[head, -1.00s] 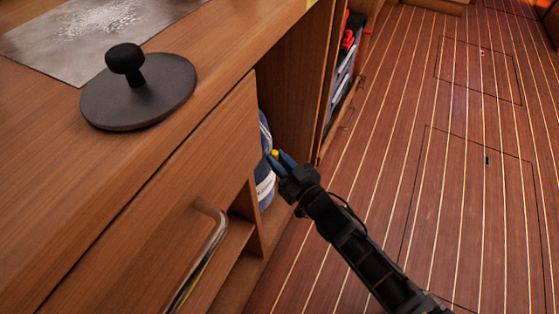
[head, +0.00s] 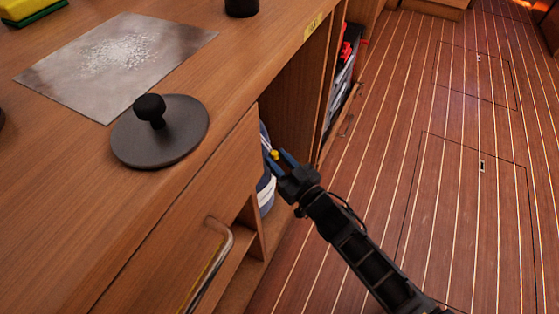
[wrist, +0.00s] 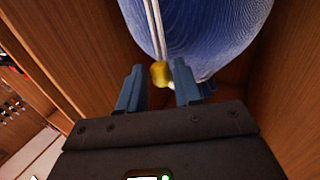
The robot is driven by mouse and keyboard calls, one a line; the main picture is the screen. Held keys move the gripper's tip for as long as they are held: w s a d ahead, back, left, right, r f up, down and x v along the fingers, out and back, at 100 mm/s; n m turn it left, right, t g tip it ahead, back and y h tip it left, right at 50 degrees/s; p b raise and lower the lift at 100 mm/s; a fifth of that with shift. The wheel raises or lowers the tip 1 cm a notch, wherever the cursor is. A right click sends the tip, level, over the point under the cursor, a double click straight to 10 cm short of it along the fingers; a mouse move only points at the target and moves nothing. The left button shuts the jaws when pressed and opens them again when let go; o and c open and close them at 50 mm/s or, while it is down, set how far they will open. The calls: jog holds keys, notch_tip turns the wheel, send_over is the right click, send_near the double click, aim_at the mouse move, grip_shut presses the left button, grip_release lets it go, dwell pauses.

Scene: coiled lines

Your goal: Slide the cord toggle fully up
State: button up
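The yellow cord toggle (wrist: 161,74) sits on a pair of pale cords (wrist: 154,25) that hang down in front of a blue fabric bag (wrist: 220,30). The toggle also shows in the head view (head: 274,154), at the cabinet opening. My gripper (wrist: 158,68) is open. Its two blue fingers stand on either side of the toggle, with a visible gap to each in the wrist view. The cord below the toggle is mostly hidden; a small whitish bit shows there.
Wooden walls of the cabinet compartment (wrist: 285,80) flank the bag closely. A metal handle (head: 215,265) juts from the cabinet front. On the counter lie a dark round lid with a knob (head: 165,145) and a grey sheet (head: 75,85). The plank floor (head: 450,200) at right is clear.

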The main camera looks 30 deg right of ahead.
jog(key=s+d+p, duration=0.1)
jog(key=s, duration=0.6)
jog(key=shift+s+d, duration=0.15)
jog(key=shift+s, duration=0.25)
